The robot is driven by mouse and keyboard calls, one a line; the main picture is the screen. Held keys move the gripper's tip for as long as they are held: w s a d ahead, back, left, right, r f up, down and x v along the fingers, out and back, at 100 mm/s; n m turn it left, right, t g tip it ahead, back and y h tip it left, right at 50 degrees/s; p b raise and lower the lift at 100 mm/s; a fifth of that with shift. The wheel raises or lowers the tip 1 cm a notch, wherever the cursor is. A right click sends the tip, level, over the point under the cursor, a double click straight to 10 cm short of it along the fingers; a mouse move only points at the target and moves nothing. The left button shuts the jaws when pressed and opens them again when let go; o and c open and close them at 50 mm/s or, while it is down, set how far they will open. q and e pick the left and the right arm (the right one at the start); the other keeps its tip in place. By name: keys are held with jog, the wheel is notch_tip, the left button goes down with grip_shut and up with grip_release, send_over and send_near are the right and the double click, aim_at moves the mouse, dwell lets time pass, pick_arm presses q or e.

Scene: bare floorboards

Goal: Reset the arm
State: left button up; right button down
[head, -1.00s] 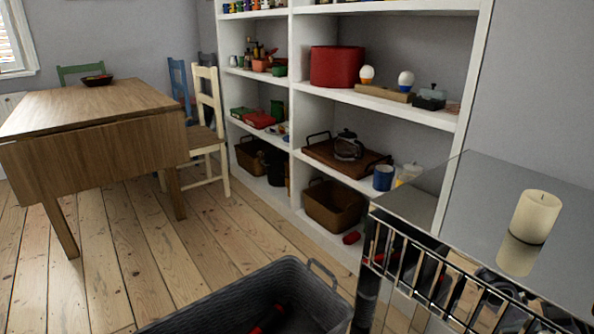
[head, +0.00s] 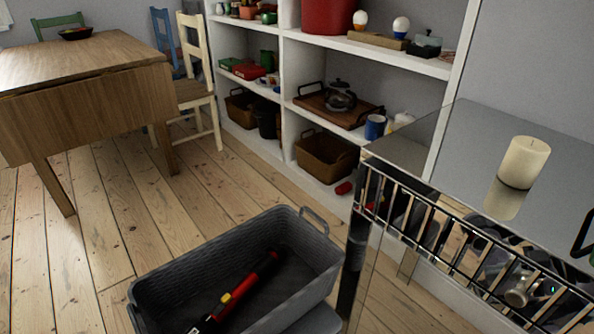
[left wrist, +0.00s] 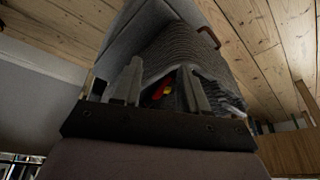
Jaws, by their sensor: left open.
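My left gripper (left wrist: 161,78) shows in the left wrist view with its two fingers apart and nothing between the tips. Beyond the fingers is a dark grey woven basket (left wrist: 190,40), with something red and yellow (left wrist: 158,92) inside. In the head view the same basket (head: 325,262) stands on the floorboards, and a long red and black tool (head: 240,286) with a yellow part lies in it. Neither gripper can be made out in the head view. My right gripper is not visible.
A mirrored table (head: 470,150) bearing a cream candle (head: 525,162) stands right of the basket. White shelves (head: 372,56) with crockery and baskets line the wall behind. A wooden table (head: 90,95) with chairs stands at left. Floorboards (head: 130,225) between are clear.

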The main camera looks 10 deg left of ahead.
pick_arm(q)
jog(key=w+d+m+t+h, duration=0.1)
jog(key=w+d+t+h, duration=0.2)
jog(key=w+d+t, duration=0.45)
jog(key=s+a+r+p, duration=0.1)
jog(key=a+r+p, duration=0.1)
jog(key=r+p, duration=0.5)
jog(key=s+a+r+g+y+p, duration=0.1)
jog(key=r+p, duration=0.6)
jog(key=p, duration=1)
jog(key=shift+a+r+n, duration=0.4)
jog(key=shift+a, duration=0.35)
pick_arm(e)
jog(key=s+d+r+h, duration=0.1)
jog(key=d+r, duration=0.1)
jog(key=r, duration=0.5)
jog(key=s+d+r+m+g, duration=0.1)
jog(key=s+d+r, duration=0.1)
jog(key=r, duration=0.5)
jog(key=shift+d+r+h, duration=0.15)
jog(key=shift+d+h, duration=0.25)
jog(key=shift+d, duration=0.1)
